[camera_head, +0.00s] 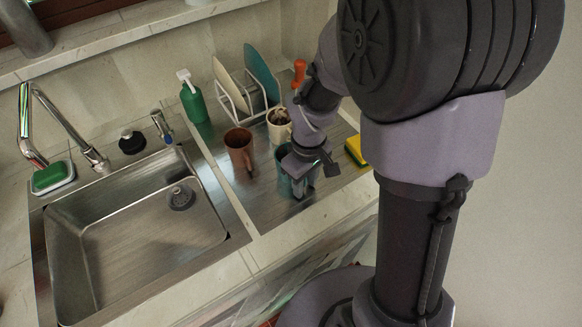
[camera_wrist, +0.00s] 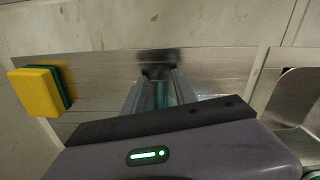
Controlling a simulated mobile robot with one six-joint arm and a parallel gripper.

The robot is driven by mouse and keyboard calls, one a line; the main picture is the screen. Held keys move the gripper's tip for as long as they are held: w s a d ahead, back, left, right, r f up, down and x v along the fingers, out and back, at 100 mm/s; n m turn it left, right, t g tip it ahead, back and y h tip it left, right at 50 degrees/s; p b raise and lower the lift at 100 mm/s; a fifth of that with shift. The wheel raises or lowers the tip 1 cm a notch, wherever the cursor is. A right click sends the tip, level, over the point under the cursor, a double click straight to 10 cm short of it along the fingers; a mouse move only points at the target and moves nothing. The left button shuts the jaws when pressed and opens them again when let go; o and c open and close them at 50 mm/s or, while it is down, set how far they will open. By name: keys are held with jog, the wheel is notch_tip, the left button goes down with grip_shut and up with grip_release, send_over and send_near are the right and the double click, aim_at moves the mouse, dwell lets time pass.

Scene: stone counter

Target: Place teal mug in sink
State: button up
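The teal mug (camera_head: 281,158) stands on the metal drainboard right of the sink, partly hidden behind my gripper (camera_head: 298,184). My gripper points down at the mug, with its fingers at the mug's near right side. In the wrist view a narrow teal strip of the mug (camera_wrist: 160,95) shows between the two fingers of my gripper (camera_wrist: 159,78). The fingers are apart with the teal between them, but I cannot tell whether they press on it. The steel sink (camera_head: 75,218) at the left is empty, with a drain at its back right.
A brown mug (camera_head: 238,150) stands just left of the teal mug and a cream mug (camera_head: 277,128) behind it. A dish rack (camera_head: 238,100) and green soap bottle (camera_head: 193,104) are farther back. A yellow sponge (camera_head: 354,151) lies right; a faucet (camera_head: 60,125) stands behind the sink.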

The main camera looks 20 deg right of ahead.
grip_shut()
dwell(1.2)
